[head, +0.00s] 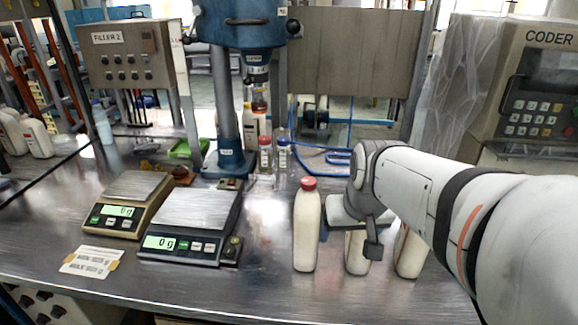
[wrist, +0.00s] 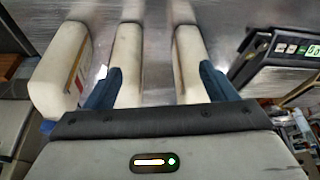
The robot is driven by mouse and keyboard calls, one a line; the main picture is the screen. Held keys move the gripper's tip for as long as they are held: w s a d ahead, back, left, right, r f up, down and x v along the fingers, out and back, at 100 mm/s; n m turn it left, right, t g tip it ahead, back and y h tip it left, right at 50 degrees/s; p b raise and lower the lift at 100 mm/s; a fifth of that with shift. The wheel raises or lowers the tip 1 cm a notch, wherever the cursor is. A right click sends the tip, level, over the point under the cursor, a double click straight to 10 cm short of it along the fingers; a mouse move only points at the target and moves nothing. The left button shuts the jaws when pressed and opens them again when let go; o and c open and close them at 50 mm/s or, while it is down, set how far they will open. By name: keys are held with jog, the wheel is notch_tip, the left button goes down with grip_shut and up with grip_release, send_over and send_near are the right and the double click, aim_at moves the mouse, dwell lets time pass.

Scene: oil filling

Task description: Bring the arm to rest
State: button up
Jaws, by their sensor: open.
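My gripper (head: 372,245) is low over the right part of the bench, among three white bottles. In the wrist view its two blue-grey fingers (wrist: 160,85) are apart, with nothing clamped between them. In the head view a red-capped bottle (head: 306,228) stands upright left of my gripper. A middle bottle (head: 356,252) is partly hidden behind the gripper, and a right bottle (head: 411,252) is partly hidden by my arm. The wrist view shows the bottles from above: a labelled one (wrist: 58,80), a middle one (wrist: 127,60) and another (wrist: 189,60). Contact with the fingers cannot be told.
Two scales, a black one (head: 190,245) and a tan one (head: 128,205), stand at left. A blue filler (head: 240,100) stands behind, with small bottles (head: 283,152) near it. A coder machine (head: 540,90) is at right. Bare bench (head: 268,215) lies between scale and bottles.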

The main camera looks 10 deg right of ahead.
jog(key=s+a+f+n+g, duration=0.1)
jog(key=s+a+f+g, duration=0.1)
jog(key=s+a+f, duration=0.45)
notch_tip(320, 180, up, 6)
jog(key=s+d+p, duration=0.1)
jog(key=p, duration=0.3)
jog(key=shift+d+f, duration=0.15)
jog(key=shift+d, duration=0.25)
